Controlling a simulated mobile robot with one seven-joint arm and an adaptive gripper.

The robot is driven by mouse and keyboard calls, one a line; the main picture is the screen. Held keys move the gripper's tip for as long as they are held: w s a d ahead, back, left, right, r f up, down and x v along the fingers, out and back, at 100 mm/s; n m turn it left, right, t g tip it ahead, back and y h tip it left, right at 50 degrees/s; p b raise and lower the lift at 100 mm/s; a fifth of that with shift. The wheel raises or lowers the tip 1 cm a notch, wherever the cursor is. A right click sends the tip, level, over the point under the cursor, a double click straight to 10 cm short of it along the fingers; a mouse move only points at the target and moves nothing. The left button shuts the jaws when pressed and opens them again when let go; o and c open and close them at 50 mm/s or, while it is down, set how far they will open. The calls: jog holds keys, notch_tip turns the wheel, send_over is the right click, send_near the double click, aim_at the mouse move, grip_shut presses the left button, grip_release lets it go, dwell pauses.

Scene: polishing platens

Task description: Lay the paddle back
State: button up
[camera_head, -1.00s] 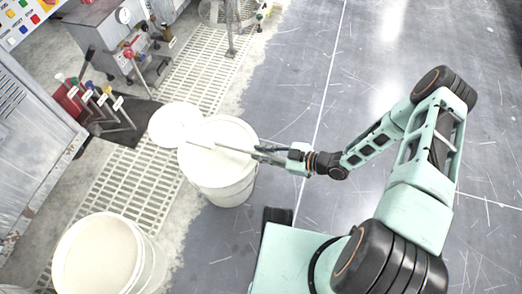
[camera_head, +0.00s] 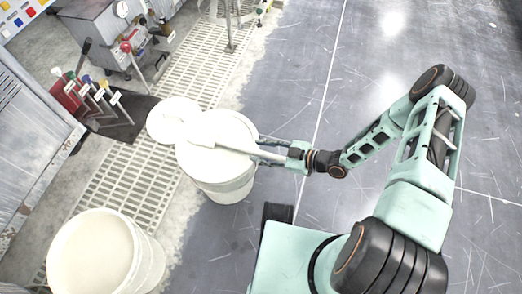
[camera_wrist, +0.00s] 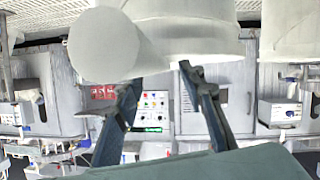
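The pale paddle (camera_head: 234,149) lies across the top of a white bucket (camera_head: 222,188). Its broad end is over the bucket's left side, and its shaft runs right toward my gripper. My gripper (camera_head: 257,147) is at the bucket's right rim, its two fingers apart. The wrist view also shows my gripper (camera_wrist: 160,78) with a clear gap between the fingers. A large white rounded shape there covers the upper left; I cannot tell whether it is the paddle's end. Whether the shaft touches a finger is unclear.
A white round lid or disc (camera_head: 172,119) is at the bucket's upper left. A second white bucket (camera_head: 150,265) stands at the lower left. Levers (camera_head: 95,95) and a machine cabinet (camera_head: 30,140) line the left. The grey floor (camera_head: 400,50) at the upper right is clear.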

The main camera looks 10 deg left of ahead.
jog(key=shift+d, duration=0.1)
jog(key=v, duration=1.2)
